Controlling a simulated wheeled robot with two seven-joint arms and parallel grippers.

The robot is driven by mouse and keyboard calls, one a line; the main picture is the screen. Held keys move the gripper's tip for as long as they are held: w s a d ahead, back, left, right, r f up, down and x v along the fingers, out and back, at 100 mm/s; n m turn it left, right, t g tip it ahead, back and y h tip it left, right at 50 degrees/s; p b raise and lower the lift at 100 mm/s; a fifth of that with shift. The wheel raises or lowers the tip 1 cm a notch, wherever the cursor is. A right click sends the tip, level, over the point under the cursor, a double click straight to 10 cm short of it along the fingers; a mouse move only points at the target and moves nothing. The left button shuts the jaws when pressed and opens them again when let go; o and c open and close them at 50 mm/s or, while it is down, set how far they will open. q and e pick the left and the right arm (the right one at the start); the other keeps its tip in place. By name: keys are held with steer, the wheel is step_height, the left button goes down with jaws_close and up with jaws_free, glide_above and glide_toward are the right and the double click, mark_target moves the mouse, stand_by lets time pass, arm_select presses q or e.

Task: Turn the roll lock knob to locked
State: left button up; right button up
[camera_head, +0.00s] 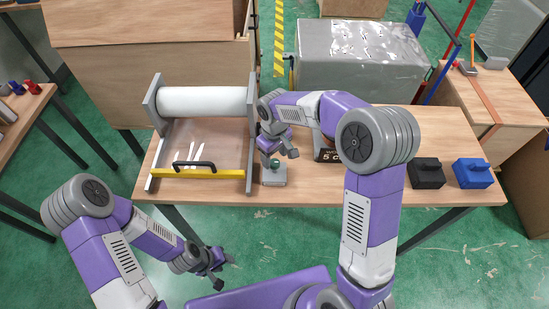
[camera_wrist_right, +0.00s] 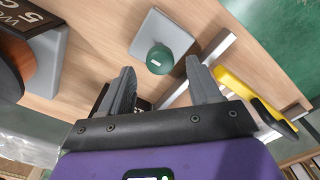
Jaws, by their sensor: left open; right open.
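The roll lock knob (camera_head: 274,163) is a small green round knob on a square grey base (camera_head: 273,178) at the table's front edge, just right of the roll holder. In the right wrist view the knob (camera_wrist_right: 160,59) shows a pale mark on its top. Its turn position is unclear. My right gripper (camera_head: 280,154) is just above the knob with open fingers. In the wrist view the gripper (camera_wrist_right: 160,72) has the knob between and beyond its fingertips, with no visible contact. My left gripper (camera_head: 221,271) is open and empty, in front of the table above the green floor.
Left of the knob stands the holder with a white roll (camera_head: 203,101), a yellow bar (camera_head: 196,173) and a black handle (camera_head: 194,163). A black block (camera_head: 426,174) and a blue block (camera_head: 472,174) sit at the right.

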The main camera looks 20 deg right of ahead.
mark_target(275, 162)
step_height(275, 162, up, 5)
steer(key=shift+r+p, duration=0.1)
steer(key=shift+p, duration=0.2)
stand_by(0.4)
